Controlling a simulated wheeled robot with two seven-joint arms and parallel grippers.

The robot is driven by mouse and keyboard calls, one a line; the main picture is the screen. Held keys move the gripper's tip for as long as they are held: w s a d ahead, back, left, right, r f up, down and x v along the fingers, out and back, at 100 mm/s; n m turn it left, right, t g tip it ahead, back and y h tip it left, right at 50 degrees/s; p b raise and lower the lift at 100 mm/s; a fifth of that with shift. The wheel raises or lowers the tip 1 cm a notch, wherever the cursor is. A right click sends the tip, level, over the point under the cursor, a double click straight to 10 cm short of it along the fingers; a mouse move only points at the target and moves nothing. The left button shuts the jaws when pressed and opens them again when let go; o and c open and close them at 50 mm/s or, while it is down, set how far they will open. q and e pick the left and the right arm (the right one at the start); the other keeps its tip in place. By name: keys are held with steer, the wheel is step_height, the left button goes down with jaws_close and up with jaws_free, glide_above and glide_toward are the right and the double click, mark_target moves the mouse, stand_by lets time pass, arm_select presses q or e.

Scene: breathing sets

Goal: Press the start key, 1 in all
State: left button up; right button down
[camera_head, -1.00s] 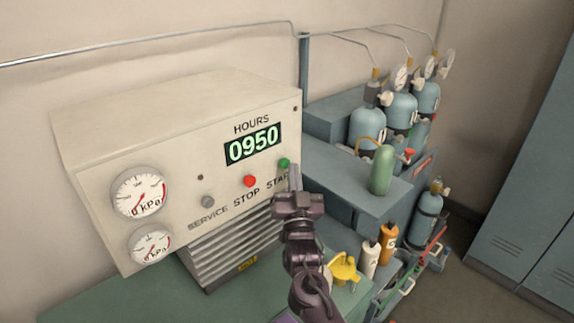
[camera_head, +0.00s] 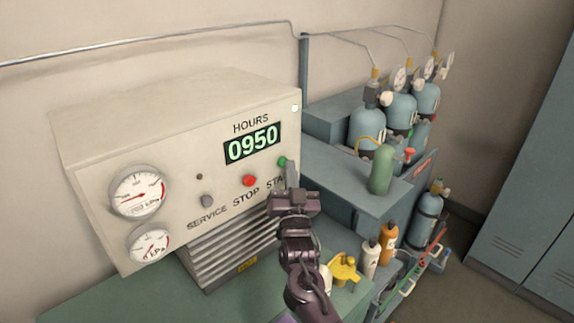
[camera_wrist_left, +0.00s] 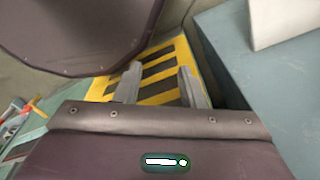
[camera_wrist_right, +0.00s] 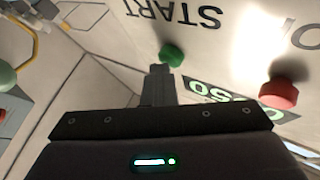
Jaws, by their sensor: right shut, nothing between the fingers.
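The green start key (camera_head: 283,162) is on the cream panel (camera_head: 180,120), above the partly covered START lettering. My right gripper (camera_head: 290,172) is shut and empty, its tips at the green key. In the right wrist view the fingertips (camera_wrist_right: 162,70) meet or nearly meet the lower edge of the green key (camera_wrist_right: 172,54); I cannot tell whether it is pushed in. The red stop key (camera_head: 249,181) is to its left and also shows in the right wrist view (camera_wrist_right: 278,94). My left gripper (camera_wrist_left: 160,80) is open and empty, seen only in its wrist view.
A small lamp (camera_head: 295,108) at the panel's top right is white. A grey service key (camera_head: 208,200) and two gauges (camera_head: 140,194) are further left. Cylinders (camera_head: 400,110) and a green bottle (camera_head: 382,170) stand on the right.

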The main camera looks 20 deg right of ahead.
stand_by(0.3)
steer(key=shift+s+d+f+p, duration=0.1)
steer(key=shift+s+p, duration=0.1)
steer(key=shift+s, duration=0.2)
steer(key=shift+s+d+p, duration=0.1)
steer(key=shift+s+p, duration=0.05)
steer(key=shift+s, duration=0.25)
steer(key=shift+s+d, duration=0.1)
steer(key=shift+s, duration=0.05)
steer(key=s, duration=0.1)
steer(key=s+d+p, duration=0.1)
steer(key=s, duration=0.2)
steer(key=shift+s+d+p, duration=0.25)
steer(key=shift+d+p, duration=0.05)
steer(key=shift+p, duration=0.1)
stand_by(0.4)
